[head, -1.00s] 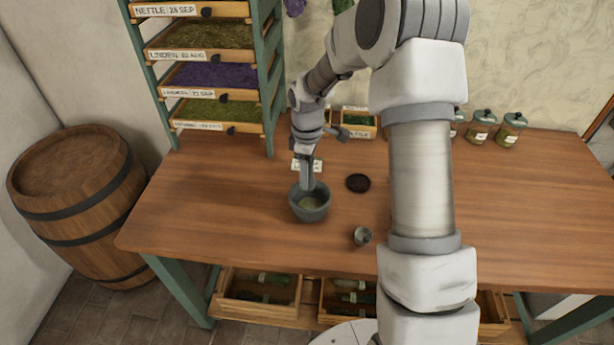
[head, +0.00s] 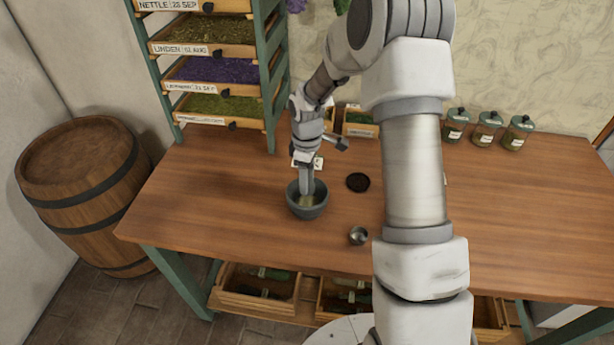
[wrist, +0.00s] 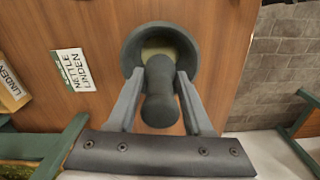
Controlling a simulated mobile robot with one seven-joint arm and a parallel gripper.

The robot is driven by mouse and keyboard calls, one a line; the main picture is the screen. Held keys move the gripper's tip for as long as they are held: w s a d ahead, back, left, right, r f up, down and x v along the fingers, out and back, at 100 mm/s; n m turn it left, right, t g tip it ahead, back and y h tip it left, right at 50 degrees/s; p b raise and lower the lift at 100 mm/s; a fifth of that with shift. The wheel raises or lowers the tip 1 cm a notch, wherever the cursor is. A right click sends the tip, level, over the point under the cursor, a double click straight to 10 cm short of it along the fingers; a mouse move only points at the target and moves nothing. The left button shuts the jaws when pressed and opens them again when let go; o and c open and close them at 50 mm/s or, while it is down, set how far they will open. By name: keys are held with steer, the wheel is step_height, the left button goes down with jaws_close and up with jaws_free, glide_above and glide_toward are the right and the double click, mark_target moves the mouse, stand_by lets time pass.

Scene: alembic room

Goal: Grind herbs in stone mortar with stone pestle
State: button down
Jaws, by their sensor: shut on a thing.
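The grey stone mortar (head: 307,206) stands on the wooden table, left of the table's middle, and also shows in the wrist view (wrist: 132,50). Greenish-yellow herbs (wrist: 160,46) lie inside it. My gripper (wrist: 160,98) is shut on the dark stone pestle (wrist: 160,92), one finger on each side of it. The pestle's lower end reaches into the mortar over the herbs. Whether it touches the bottom is hidden. In the head view my gripper (head: 306,182) comes down into the mortar from above.
A dark round disc (head: 358,182) and a small metal cup (head: 358,236) stand right of the mortar. A card reading nettle and linden (wrist: 73,70) lies behind it. A drawer rack (head: 270,90) rises at the back left; glass jars (head: 487,128) stand back right.

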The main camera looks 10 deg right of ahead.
steer(key=shift+f+b, duration=1.6)
steer(key=shift+f, duration=0.95)
steer(key=shift+f, duration=0.3)
steer(key=shift+c, duration=1.1)
jaws_free()
step_height(320, 180, up, 17)
steer(key=shift+f, duration=0.1)
steer(key=shift+s+r, duration=0.25)
steer(key=shift+r, duration=0.5)
steer(key=s+r+m+t, duration=0.2)
steer(key=s+r+m, duration=0.3)
steer(key=s+r, duration=0.55)
steer(key=s+r+m+t, duration=0.1)
steer(key=s+m+t, duration=0.2)
steer(key=s, duration=1.2)
steer(key=m, duration=0.3)
steer(key=shift+s+m+t, duration=0.2)
steer(key=shift+m+t, duration=0.1)
steer(key=shift+m, duration=0.1)
